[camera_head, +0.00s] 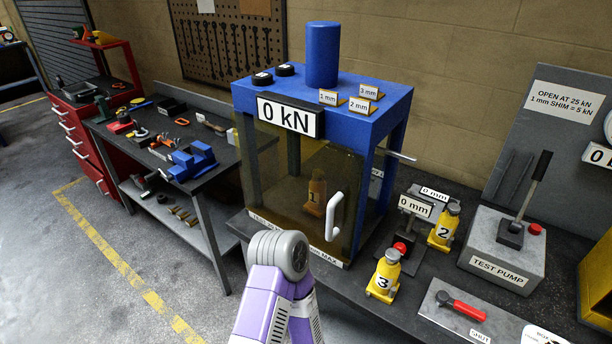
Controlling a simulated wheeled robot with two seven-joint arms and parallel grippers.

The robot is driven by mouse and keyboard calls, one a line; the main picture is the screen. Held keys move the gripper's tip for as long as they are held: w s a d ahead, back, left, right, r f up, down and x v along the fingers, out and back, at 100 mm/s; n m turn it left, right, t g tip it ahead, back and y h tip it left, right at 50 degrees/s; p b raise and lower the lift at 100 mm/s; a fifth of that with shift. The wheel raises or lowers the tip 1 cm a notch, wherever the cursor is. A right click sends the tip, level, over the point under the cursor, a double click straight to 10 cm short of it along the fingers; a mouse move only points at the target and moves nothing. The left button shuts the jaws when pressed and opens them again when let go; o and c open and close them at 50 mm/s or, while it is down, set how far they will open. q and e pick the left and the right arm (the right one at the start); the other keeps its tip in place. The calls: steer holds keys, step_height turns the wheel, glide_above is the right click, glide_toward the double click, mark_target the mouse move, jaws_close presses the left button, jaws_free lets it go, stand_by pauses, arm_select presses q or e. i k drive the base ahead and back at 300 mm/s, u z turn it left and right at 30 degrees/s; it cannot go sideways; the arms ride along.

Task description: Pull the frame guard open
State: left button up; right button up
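The blue press frame (383,117) stands on the dark bench with a "0 kN" sign on its front. Its frame guard (262,175), a see-through amber panel, covers the front and looks shut. A white upright handle (334,216) sits near the guard's right edge. A yellow jack marked 1 (316,192) shows dimly behind the panel. One purple and white arm of mine rises from the bottom middle, its grey joint just in front of the guard's lower edge. No gripper fingers show, and nothing is seen touching the handle.
Yellow jacks marked 3 (384,276) and 2 (444,228) stand right of the frame. Beyond them is the test pump (500,248) with its lever. A red-handled tool (466,309) lies at front right. A workbench with a blue vice (192,160) is at left; open floor lies before it.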

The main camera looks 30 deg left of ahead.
mark_target(331, 232)
steer(key=u, duration=1.25)
steer(key=k, duration=1.25)
steer(key=u, duration=0.55)
steer(key=i, duration=1.5)
steer(key=z, duration=0.7)
